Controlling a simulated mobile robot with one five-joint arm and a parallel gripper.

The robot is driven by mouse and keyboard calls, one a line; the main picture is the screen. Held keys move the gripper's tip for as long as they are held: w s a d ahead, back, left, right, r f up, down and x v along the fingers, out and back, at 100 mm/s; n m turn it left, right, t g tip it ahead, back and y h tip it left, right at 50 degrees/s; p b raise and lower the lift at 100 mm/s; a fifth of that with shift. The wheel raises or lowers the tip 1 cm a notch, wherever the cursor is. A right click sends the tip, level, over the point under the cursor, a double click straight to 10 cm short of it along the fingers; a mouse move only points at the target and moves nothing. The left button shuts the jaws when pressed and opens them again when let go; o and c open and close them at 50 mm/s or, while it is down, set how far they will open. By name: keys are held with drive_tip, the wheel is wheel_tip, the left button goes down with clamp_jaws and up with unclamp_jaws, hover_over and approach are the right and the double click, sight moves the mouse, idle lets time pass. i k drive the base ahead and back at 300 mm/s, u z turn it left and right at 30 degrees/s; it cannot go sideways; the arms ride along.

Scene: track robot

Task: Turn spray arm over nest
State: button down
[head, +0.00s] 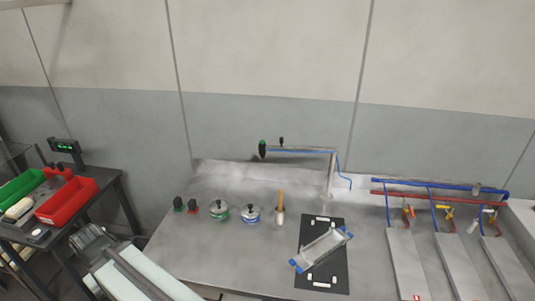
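The spray arm (300,151) is a thin horizontal bar with a blue line along it, on a thin upright post (330,180) at the back of the bench. It points left from the post, over bare bench. A dark, green-topped head (262,149) is at its left end, and a small black knob (281,141) stands up from the bar. The nest appears to be the black mat (308,237) with white blocks, in front of the post. A pale panel with blue corners (322,249) lies slanted across it. My gripper is not in view.
Left of the mat stand two lidded pots (219,212), a brush-like tool (280,209) and red and green buttons (192,206). Blue and red pipes (440,190) with valves run at right above grey plates. A side table (105,185) holds red and green bins.

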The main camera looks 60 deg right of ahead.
sight(262, 149)
drive_tip(key=u, duration=0.1)
drive_tip(key=i, duration=0.9)
drive_tip(key=z, duration=0.05)
